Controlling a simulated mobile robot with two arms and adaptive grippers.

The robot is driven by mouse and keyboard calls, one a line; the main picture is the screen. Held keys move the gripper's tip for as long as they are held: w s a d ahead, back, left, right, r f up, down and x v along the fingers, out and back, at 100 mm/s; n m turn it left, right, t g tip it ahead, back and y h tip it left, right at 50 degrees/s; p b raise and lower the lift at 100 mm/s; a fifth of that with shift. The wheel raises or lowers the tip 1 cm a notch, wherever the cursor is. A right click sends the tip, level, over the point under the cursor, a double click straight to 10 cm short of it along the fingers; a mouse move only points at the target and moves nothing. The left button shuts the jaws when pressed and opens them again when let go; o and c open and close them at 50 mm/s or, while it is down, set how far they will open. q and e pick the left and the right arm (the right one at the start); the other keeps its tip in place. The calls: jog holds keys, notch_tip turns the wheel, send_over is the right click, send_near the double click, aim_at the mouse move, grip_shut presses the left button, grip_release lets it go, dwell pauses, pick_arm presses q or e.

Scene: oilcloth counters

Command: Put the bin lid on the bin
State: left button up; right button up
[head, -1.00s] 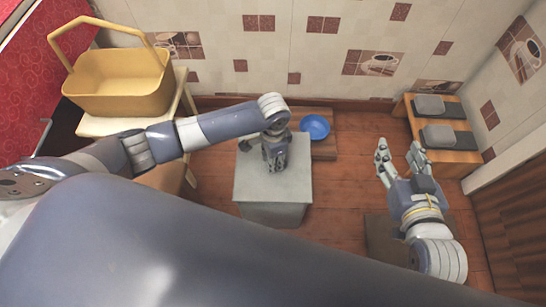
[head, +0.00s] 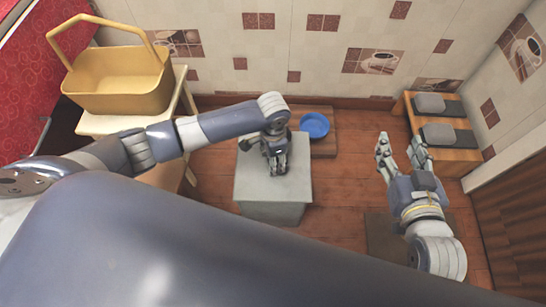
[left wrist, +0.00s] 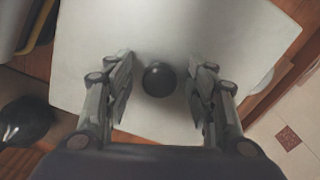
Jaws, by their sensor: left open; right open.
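The bin lid (head: 292,191) is a pale grey square panel with a round dark knob (left wrist: 160,79), seen from above in the left wrist view. In the head view it lies on top of the grey box-shaped bin (head: 272,214), covering its opening; any small gap under its edges is too fine to tell. My left gripper (head: 275,168) is above the lid's middle, with its fingers open on either side of the knob and apart from it in the left wrist view (left wrist: 160,85). My right gripper (head: 400,152) is open and empty, off to the right of the bin.
A yellow basket (head: 120,85) stands on a pale stool (head: 105,124) at the left. A blue bowl (head: 315,125) is behind the bin. A low wooden shelf (head: 455,157) with grey items stands at the right wall. Floor between bin and shelf is mostly clear.

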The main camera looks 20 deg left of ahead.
pick_arm(q)
notch_tip(320, 180, up, 12)
dwell(0.5)
